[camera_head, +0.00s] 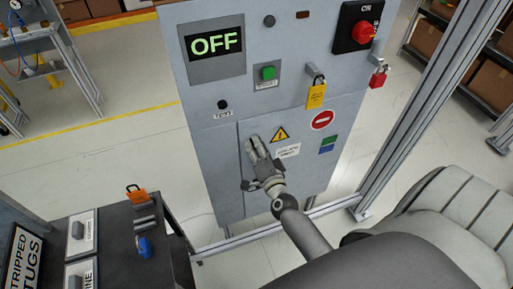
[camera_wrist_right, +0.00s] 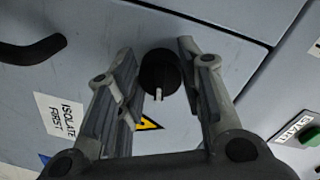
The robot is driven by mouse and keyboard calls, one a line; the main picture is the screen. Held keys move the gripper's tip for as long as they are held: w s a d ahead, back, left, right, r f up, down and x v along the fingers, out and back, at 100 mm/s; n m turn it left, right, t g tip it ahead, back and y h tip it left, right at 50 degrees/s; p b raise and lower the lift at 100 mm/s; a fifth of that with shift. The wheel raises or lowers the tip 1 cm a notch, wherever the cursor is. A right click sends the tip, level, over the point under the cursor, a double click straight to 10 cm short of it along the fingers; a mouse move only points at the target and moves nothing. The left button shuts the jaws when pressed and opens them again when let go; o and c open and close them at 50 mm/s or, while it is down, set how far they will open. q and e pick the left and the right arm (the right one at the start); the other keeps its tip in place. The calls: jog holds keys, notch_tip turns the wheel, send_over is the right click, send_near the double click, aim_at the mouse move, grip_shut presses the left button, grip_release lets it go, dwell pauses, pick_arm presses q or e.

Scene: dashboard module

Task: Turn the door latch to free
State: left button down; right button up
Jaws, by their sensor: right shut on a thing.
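The door latch is a round black knob (camera_wrist_right: 158,72) with a white mark on its rim, seen in the right wrist view between my fingers. The white mark points toward the bottom of that view. My right gripper (camera_wrist_right: 157,55) is shut on the knob, one finger on each side. In the head view my right gripper (camera_head: 256,148) is at the upper left of the grey lower cabinet door (camera_head: 302,178) and hides the latch. The door looks closed. My left gripper is not in view.
The cabinet has an OFF display (camera_head: 214,43), a green button (camera_head: 268,73), a red rotary switch (camera_head: 365,32) and a yellow padlock (camera_head: 316,95). A black handle (camera_wrist_right: 30,52) shows in the wrist view. A dark cart (camera_head: 115,235) stands at lower left, a metal post (camera_head: 408,105) at right.

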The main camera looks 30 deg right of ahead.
jog(key=shift+r+m, duration=0.1)
jog(key=shift+m, duration=1)
jog(key=o, duration=1)
jog(key=shift+o, duration=0.2)
jog(key=v, duration=1.2)
jog(key=shift+d, duration=0.1)
